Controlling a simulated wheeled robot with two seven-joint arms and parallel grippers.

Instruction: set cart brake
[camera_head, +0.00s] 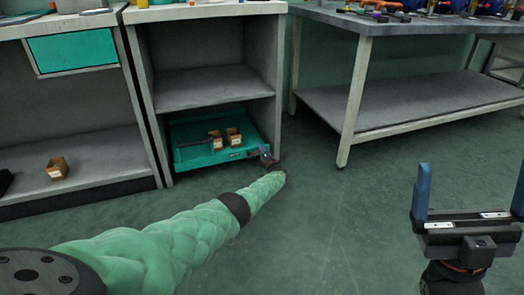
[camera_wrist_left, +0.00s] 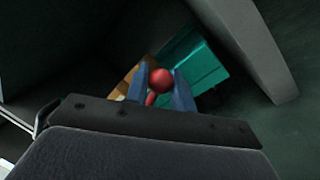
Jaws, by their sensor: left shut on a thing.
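The low teal cart (camera_head: 196,163) sits in the bottom bay of a grey cabinet. My left arm reaches to its front right corner, where my left gripper (camera_head: 265,155) looks small and dark. In the left wrist view, the blue fingers of that gripper (camera_wrist_left: 160,88) are shut on a red ball-ended lever (camera_wrist_left: 161,77), with the teal cart (camera_wrist_left: 203,67) just behind. The lever's lower part is mostly hidden by the gripper. My right gripper (camera_head: 472,185) is open and empty over the floor at the right, its blue fingers wide apart.
Small brown boxes (camera_head: 234,137) stand in the cart. Another brown box (camera_head: 57,168) is on the left cabinet's low shelf. A workbench (camera_head: 430,38) with tools on top and a lower shelf (camera_head: 410,101) stands at the right. The green floor (camera_head: 330,220) in front is clear.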

